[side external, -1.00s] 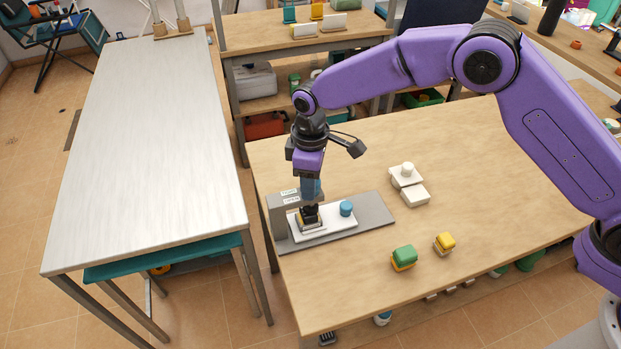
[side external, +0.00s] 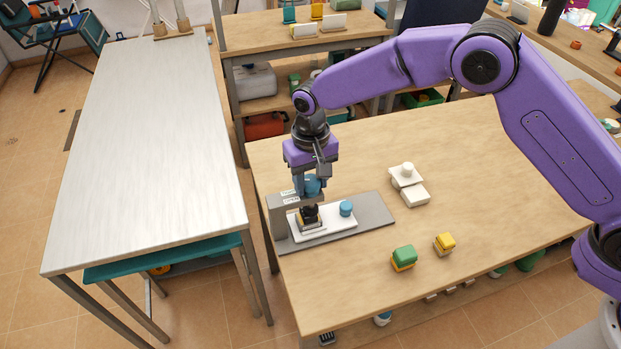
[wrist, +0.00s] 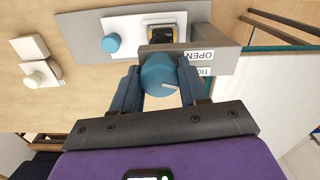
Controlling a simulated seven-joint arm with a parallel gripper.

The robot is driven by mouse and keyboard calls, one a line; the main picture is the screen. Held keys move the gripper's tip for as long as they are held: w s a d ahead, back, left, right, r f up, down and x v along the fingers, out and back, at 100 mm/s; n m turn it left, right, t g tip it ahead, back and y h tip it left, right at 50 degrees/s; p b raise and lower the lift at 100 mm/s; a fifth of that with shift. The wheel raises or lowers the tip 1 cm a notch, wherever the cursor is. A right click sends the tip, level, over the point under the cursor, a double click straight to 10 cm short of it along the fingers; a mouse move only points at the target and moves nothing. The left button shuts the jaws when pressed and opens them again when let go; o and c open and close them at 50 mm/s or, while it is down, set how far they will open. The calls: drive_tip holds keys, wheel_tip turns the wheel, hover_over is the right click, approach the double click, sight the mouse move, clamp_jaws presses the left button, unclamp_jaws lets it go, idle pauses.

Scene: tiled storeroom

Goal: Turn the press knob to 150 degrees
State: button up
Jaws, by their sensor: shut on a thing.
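In the side external view the knob (side external: 313,183) is partly covered by my gripper (side external: 311,187). Below it is a dark and yellow block (side external: 309,217) on a white plate (side external: 333,226).
A blue peg (side external: 346,208) stands on the white plate. The grey base (side external: 376,208) lies under it. White blocks (side external: 414,195), a green and yellow stack (side external: 404,256) and a yellow block (side external: 445,242) are on the wooden table (side external: 490,180). The table's right is clear.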

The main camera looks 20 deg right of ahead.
sight(311, 180)
drive_tip(key=m, duration=0.4)
drive_tip(key=shift+r+m, duration=0.1)
drive_tip(key=shift+m, duration=1.8)
drive_tip(key=o, duration=1.1)
drive_tip(key=shift+c, duration=0.2)
wheel_tip(311, 180, up, 17)
drive_tip(key=shift+r, duration=0.15)
